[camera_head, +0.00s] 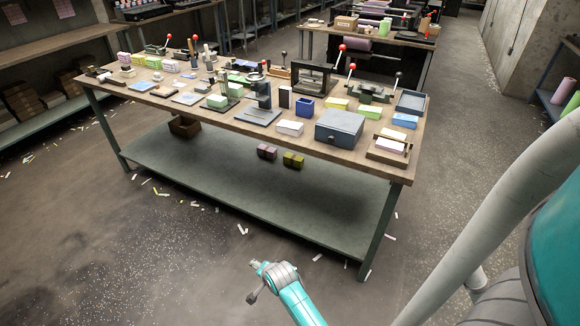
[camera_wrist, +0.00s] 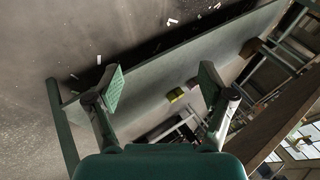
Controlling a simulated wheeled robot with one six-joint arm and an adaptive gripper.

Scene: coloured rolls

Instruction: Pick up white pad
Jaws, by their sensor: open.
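A white pad (camera_head: 289,128) lies on the wooden top of the long workbench (camera_head: 262,124), near its front edge and left of a grey-blue box. Another pale pad (camera_head: 389,145) sits in a wooden holder at the bench's right front corner. My gripper (camera_head: 259,283) is low in front of the bench, well apart from both pads. In the wrist view my gripper (camera_wrist: 162,86) has its two fingers spread, with nothing between them. That view looks over the bench's lower shelf, and I cannot make out the white pad there.
The grey-blue box (camera_head: 339,128), a dark blue open box (camera_head: 304,108) and a stamping press (camera_head: 262,100) stand around the white pad. The lower shelf (camera_head: 250,187) juts under the top. A magenta block (camera_head: 267,151) and an olive block (camera_head: 293,160) are below the top. Floor in front is open.

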